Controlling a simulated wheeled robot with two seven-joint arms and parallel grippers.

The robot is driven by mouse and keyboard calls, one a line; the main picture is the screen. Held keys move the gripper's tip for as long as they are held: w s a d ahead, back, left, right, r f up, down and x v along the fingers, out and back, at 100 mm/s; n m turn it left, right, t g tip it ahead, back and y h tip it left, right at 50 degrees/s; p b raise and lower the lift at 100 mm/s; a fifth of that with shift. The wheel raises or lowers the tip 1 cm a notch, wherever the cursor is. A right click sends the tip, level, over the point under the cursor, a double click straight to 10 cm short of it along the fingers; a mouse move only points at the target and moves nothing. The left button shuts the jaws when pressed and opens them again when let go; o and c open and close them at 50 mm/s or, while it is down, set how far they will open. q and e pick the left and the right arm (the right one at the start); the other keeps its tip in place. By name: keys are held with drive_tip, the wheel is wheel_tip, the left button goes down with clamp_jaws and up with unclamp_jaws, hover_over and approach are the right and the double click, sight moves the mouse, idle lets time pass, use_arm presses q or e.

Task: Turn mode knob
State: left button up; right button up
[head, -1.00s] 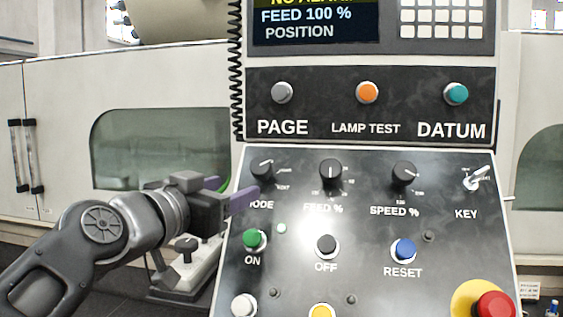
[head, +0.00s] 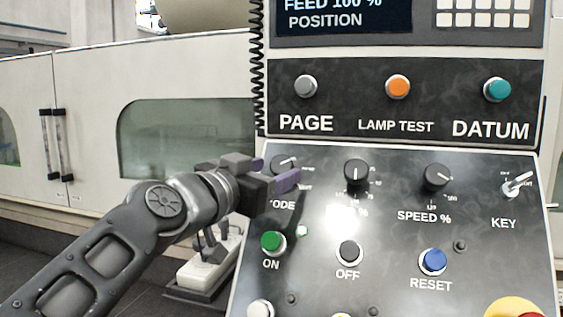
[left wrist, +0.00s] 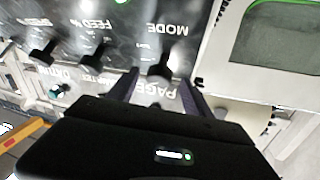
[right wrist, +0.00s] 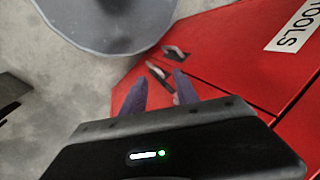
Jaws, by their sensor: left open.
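The black mode knob (head: 283,163) is at the upper left of the lower control panel, its MODE label partly hidden by my left gripper. My left gripper (head: 276,174) is open, its purple fingers in front of the panel at this knob. In the left wrist view the mode knob (left wrist: 162,68) appears upside down between the two spread fingertips (left wrist: 160,78). I cannot tell whether they touch it. My right gripper (right wrist: 161,78) is open and empty in its wrist view, away from the panel.
The feed knob (head: 356,171), speed knob (head: 436,177) and key switch (head: 514,187) are to the right. The green ON button (head: 272,243) is just below my left gripper. A coiled cable (head: 258,80) hangs along the panel's left edge. A red tool cabinet (right wrist: 235,55) is near my right gripper.

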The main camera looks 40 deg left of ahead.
sight(277, 169)
use_arm(q)
drive_tip(key=shift+w+a+p, duration=0.15)
drive_tip(key=shift+w+p, duration=0.3)
drive_tip(key=shift+w, duration=1.4)
clamp_jaws()
